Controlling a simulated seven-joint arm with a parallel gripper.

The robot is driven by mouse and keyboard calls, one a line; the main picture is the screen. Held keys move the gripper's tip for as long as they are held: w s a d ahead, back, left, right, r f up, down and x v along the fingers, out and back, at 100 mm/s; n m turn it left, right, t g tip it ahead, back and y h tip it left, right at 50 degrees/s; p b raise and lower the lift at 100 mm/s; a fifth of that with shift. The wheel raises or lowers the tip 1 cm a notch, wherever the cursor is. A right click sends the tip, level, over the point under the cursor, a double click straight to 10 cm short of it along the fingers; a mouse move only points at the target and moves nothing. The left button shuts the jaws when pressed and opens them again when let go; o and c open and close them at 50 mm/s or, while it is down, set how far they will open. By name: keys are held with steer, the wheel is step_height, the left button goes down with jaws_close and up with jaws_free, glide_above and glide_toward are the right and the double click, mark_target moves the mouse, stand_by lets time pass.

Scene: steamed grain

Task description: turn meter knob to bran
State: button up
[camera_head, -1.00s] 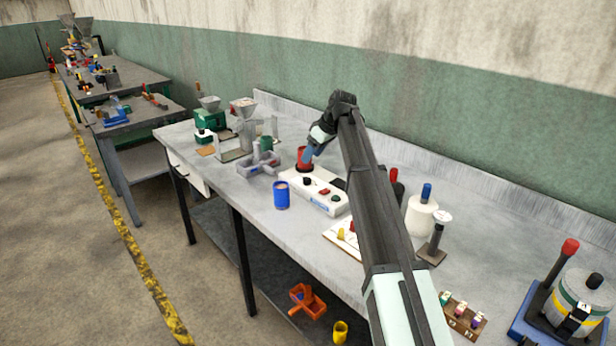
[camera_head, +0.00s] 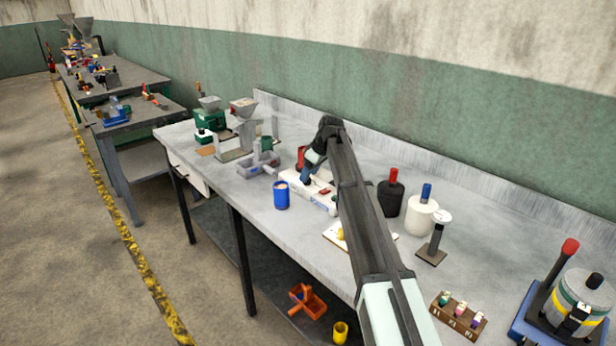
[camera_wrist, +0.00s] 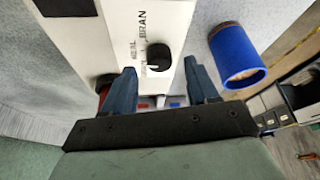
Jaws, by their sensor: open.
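The meter is a white box (camera_head: 291,183) on the long bench, partly hidden by my arm in the head view. In the wrist view its white panel (camera_wrist: 110,25) carries a black round knob (camera_wrist: 159,57) with printed labels beside it, BRAN and MEAL among them. A third label is partly hidden, and I cannot tell where the knob points. My gripper (camera_wrist: 161,68) is open, one blue finger on each side of the knob in the picture. I cannot tell how far the fingertips are from the panel. In the head view my gripper (camera_head: 307,175) is over the box.
A blue cup (camera_head: 281,196) stands just left of the box and shows in the wrist view (camera_wrist: 236,55) near the right finger. A red cup (camera_head: 300,155) is behind the box. Black (camera_head: 390,198) and white (camera_head: 421,214) bottles stand to the right.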

steer(key=shift+x, duration=1.05)
steer(key=c, duration=1.1)
